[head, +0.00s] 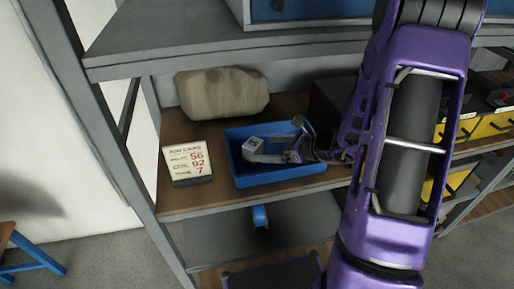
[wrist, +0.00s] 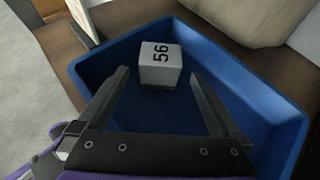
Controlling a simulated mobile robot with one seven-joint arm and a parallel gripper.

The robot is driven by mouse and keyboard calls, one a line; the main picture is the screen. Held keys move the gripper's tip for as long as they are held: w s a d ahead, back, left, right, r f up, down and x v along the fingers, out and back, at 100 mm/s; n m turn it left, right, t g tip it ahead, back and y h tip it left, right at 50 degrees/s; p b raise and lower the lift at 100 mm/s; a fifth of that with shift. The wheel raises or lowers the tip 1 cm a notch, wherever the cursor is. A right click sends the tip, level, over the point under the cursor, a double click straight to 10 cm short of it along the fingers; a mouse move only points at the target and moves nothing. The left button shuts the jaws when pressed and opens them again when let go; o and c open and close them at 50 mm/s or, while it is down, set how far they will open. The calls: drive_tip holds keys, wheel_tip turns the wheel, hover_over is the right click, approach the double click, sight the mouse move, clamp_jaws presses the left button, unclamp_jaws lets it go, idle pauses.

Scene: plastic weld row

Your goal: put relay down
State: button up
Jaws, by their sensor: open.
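The relay, a pale grey cube marked 56 (wrist: 160,66), sits inside a blue bin (wrist: 244,98), near its far wall in the wrist view. In the head view the cube (head: 252,146) is at the left part of the blue bin (head: 283,178) on the wooden shelf. My gripper (wrist: 160,77) is open, its two fingers reaching into the bin on the near side of the cube, one to each side. The wrist view shows a gap between each fingertip and the cube. In the head view my gripper (head: 272,154) reaches in from the right.
An upper shelf (head: 190,40) hangs above. Yellow bins (head: 485,128) stand at the right, beyond my arm.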

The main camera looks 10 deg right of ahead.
drive_tip(key=v, duration=0.6)
drive_tip(key=shift+s+d+r, duration=0.15)
drive_tip(key=shift+s+d, duration=0.05)
drive_tip(key=shift+s, duration=0.05)
